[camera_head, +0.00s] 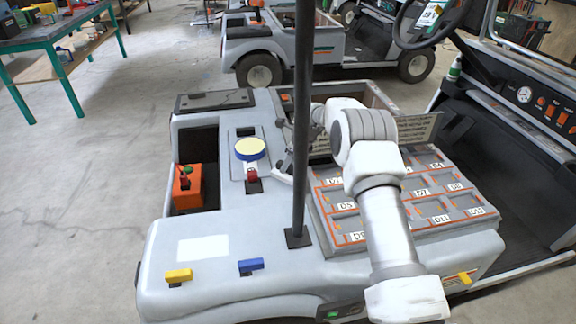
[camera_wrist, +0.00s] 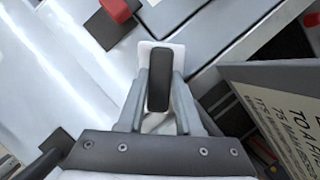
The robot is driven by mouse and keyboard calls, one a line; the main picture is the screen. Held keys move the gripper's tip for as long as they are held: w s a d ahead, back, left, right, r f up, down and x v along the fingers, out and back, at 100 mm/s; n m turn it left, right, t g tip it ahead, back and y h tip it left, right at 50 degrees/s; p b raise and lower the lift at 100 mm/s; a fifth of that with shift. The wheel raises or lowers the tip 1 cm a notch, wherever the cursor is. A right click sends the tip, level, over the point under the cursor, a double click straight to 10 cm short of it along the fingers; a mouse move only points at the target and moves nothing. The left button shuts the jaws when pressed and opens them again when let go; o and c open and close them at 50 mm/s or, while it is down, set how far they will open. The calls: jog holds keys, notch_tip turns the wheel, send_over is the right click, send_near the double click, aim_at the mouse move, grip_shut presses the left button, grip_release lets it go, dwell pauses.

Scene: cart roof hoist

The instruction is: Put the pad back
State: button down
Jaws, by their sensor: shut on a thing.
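My gripper (camera_wrist: 160,92) is shut on the black rounded grip of a small white piece (camera_wrist: 147,50). I cannot tell for sure whether this piece is the pad. In the head view my gripper (camera_head: 286,150) is partly hidden behind the dark upright post and my arm. A red knob (camera_head: 252,174) stands just in front of the disc; a red part also shows at the top of the wrist view (camera_wrist: 118,9).
The dark post (camera_head: 302,120) rises from the deck near my arm. A numbered tray (camera_head: 335,213) lies to the right. An orange box (camera_head: 187,188) sits in the left recess. Yellow (camera_head: 179,275) and blue (camera_head: 251,265) handles are in front. A printed board (camera_wrist: 275,85) is close right.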

jog(key=shift+f, duration=0.55)
jog(key=c, duration=0.6)
grip_release()
jog(key=p+v, duration=0.3)
jog(key=v, duration=1)
jog(key=shift+w+a+r, duration=0.1)
jog(key=shift+w+a, duration=0.05)
